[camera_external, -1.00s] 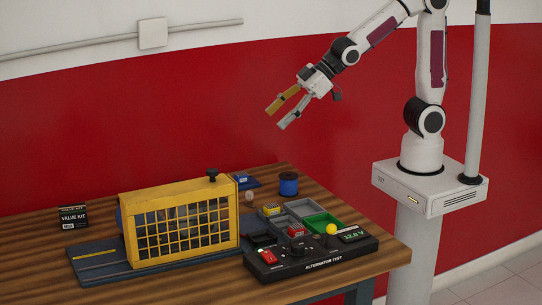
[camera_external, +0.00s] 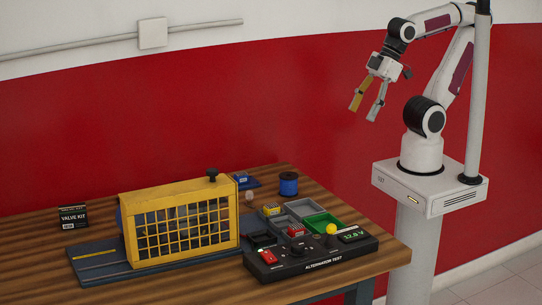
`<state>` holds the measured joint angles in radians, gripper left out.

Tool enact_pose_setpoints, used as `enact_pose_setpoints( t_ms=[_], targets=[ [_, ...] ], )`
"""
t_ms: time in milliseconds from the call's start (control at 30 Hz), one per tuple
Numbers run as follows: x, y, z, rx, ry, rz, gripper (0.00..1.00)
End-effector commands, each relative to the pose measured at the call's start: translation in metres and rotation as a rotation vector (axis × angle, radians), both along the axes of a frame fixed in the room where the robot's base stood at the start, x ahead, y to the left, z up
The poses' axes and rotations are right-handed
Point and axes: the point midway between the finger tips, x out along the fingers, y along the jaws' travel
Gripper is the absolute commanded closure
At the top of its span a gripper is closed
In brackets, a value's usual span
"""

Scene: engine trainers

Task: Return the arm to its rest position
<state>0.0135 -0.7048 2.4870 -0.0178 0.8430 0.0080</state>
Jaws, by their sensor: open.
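My gripper (camera_external: 363,109) is in the air in front of the red wall, above and behind the right end of the table. Its two fingers, one yellow and one grey, are spread apart and point down. Nothing is between them. My arm is folded back over its base, with the elbow up at the right.
A wooden table (camera_external: 200,289) holds a yellow caged unit (camera_external: 180,220), a black alternator tester (camera_external: 310,256), small parts trays (camera_external: 300,208), a blue spool (camera_external: 288,184) and a valve kit box (camera_external: 73,217). A white pole (camera_external: 479,90) stands beside my arm. Air around the gripper is clear.

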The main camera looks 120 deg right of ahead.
Motion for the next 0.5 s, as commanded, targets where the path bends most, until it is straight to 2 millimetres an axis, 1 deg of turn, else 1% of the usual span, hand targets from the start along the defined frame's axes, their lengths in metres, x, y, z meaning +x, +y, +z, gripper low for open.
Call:
enact_pose_setpoints(
  t_ms=[33, 100, 200, 500],
  targets=[
    [-0.007, 0.003, 0.0, 0.005, 0.006, 0.006, 0.43],
    [-0.014, 0.005, -0.002, 0.009, 0.015, 0.012, 0.43],
    [-0.019, 0.007, -0.003, 0.013, 0.024, 0.016, 0.43],
    [-0.02, 0.007, -0.003, 0.014, 0.026, 0.016, 0.43]
  ],
)
